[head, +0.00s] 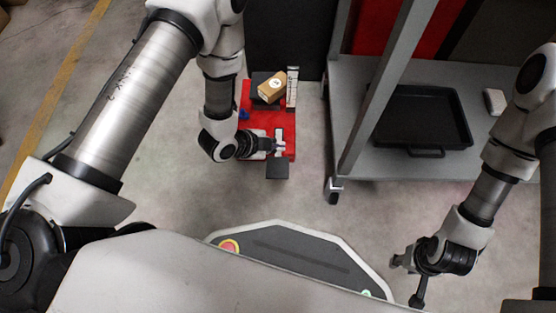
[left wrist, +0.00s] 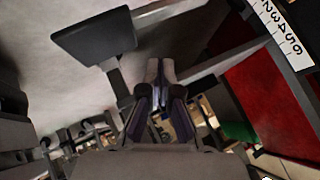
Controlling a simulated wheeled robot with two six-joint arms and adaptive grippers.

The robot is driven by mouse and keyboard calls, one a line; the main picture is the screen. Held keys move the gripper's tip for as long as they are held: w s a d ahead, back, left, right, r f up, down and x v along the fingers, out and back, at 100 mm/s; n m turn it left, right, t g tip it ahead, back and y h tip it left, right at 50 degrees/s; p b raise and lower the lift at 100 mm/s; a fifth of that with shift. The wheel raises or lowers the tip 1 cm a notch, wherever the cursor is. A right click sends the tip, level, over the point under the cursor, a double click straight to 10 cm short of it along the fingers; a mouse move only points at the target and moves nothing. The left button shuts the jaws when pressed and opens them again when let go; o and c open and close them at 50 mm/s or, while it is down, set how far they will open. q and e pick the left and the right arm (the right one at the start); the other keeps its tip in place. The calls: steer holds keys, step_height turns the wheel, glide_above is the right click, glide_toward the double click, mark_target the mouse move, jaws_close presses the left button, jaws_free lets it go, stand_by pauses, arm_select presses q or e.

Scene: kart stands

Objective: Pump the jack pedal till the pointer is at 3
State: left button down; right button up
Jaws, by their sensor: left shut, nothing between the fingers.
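The red jack (head: 286,119) stands on the floor ahead, and its red side (left wrist: 268,95) shows in the left wrist view. Its black pedal (head: 277,169) sticks out toward me; the pedal pad (left wrist: 92,38) is at upper left in the left wrist view. A white number scale (head: 292,86) stands at the jack's back; digits 2 to 6 show on it (left wrist: 284,35) in the left wrist view. I cannot make out the pointer. My left gripper (head: 281,147) is shut and empty (left wrist: 160,70), beside the pedal's arm; contact is unclear. My right gripper (head: 407,281) is open and empty.
A cardboard box (head: 271,88) sits on top of the jack. A grey wheeled cart (head: 352,120) with a black tray (head: 423,117) stands close to the jack's right. Floor is free left of the jack and in front of the pedal.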

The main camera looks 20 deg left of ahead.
mark_target(278, 157)
arm_select(q)
step_height(278, 157, down, 2)
steer(key=shift+f+b, duration=0.1)
steer(key=shift+b, duration=0.25)
steer(key=shift+s+f, duration=0.1)
steer(key=shift+f, duration=0.05)
stand_by(1.0)
steer(key=shift+f, duration=0.25)
steer(key=shift+s+f+b, duration=0.1)
steer(key=shift+f+b, duration=0.65)
steer(key=shift+f, duration=0.55)
stand_by(1.1)
steer(key=shift+s+d+f+b, duration=0.15)
steer(key=shift+f+b, duration=0.1)
steer(key=shift+f, duration=0.25)
steer(key=shift+s+a+f+b, duration=0.1)
steer(key=shift+f+b, duration=0.1)
steer(key=shift+f, duration=0.25)
stand_by(0.7)
steer(key=shift+w+r+p, duration=0.15)
steer(key=shift+r+p, duration=1.1)
steer(key=shift+r, duration=0.05)
steer(key=shift+w+r+p, duration=0.1)
steer(key=shift+r+p, duration=1.1)
steer(key=shift+r, duration=0.1)
